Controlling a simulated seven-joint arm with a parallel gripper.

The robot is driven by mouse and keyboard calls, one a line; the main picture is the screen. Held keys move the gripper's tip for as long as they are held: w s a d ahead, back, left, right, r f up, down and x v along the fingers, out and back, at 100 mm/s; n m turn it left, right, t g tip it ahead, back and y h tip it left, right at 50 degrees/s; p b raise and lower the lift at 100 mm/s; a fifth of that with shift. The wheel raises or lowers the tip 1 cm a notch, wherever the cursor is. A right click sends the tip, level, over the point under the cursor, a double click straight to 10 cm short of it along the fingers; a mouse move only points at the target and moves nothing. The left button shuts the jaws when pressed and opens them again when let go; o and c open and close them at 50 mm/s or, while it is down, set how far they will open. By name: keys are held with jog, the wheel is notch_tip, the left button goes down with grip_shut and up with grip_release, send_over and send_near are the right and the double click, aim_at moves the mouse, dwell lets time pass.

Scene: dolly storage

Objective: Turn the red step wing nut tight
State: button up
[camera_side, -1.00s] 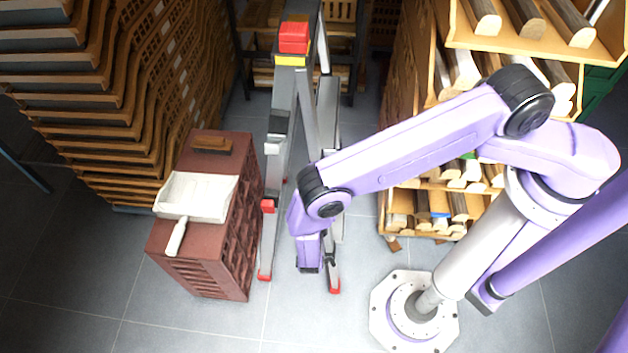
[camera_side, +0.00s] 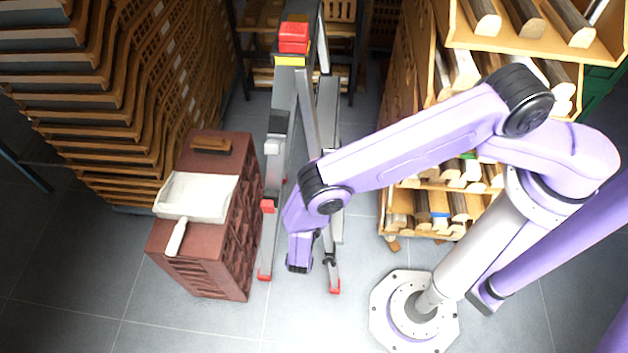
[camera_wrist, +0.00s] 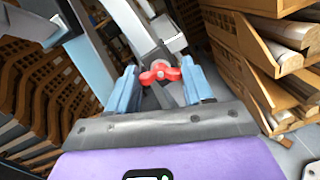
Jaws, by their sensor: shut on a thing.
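The red wing nut (camera_wrist: 160,73) shows in the wrist view, with rounded lobes around a pale centre. It sits on a grey metal part of the folding step frame. My gripper (camera_wrist: 162,78) has one blue finger on each side of it and is shut on it. The exact contact at the fingertips is hard to make out. In the side view, my purple wrist is low in front of the grey step frame (camera_side: 278,150), which has red feet and a red top. The nut and my fingertips are hidden there.
A reddish-brown crate (camera_side: 215,262) holding a white dustpan (camera_side: 205,197) stands close left of the step frame. Stacked brown trays (camera_side: 110,110) rise at the far left. A wooden rack (camera_side: 395,150) with logs stands to the right.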

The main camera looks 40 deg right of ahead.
jog(key=shift+m, duration=0.5)
jog(key=o, duration=1)
jog(key=shift+o, duration=0.2)
jog(key=v, duration=1.7)
jog(key=shift+a, duration=0.2)
